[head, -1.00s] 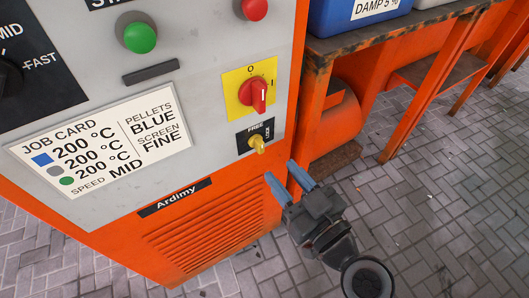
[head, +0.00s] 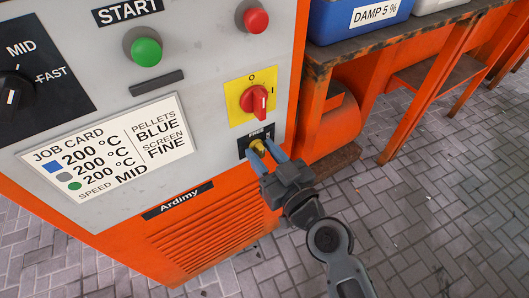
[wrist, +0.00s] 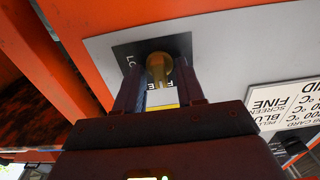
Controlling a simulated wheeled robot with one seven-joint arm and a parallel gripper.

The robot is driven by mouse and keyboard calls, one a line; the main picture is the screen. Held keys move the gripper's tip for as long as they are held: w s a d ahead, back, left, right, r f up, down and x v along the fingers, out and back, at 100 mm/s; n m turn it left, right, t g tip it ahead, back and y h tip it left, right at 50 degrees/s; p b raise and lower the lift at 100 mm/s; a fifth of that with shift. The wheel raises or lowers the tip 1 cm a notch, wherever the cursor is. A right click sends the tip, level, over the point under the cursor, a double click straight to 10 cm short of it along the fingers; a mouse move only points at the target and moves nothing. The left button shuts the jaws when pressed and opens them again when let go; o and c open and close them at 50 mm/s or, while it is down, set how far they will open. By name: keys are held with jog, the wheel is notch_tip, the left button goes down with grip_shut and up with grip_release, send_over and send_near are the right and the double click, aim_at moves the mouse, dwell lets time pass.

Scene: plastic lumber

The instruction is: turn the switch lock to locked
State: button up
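The switch lock is a small brass key knob (head: 258,146) on a black plate (head: 243,147) marked FREE and LOCK, low on the grey panel. In the head view my gripper (head: 266,150) is at the lock, its two blue fingers on either side of the knob. In the wrist view the knob (wrist: 160,67) shows between the fingertips, at the far end of my gripper (wrist: 160,90). The fingers look open around it; I cannot tell whether they touch it. The LOCK word is hidden by a finger in the head view, so the knob's exact setting is unclear.
A red rotary switch (head: 255,99) on a yellow plate sits just above the lock. A green button (head: 146,52), a red button (head: 256,20) and a job card (head: 108,147) are on the same panel. An orange bench (head: 385,45) stands to the right.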

grip_shut()
jog(key=shift+m, duration=0.3)
jog(key=m+b, duration=0.1)
jog(key=m, duration=0.3)
jog(key=shift+w, duration=0.1)
jog(key=m, duration=0.5)
jog(key=shift+d+r, duration=0.1)
jog(key=shift+m+p, duration=0.55)
jog(key=shift+m, duration=3.55)
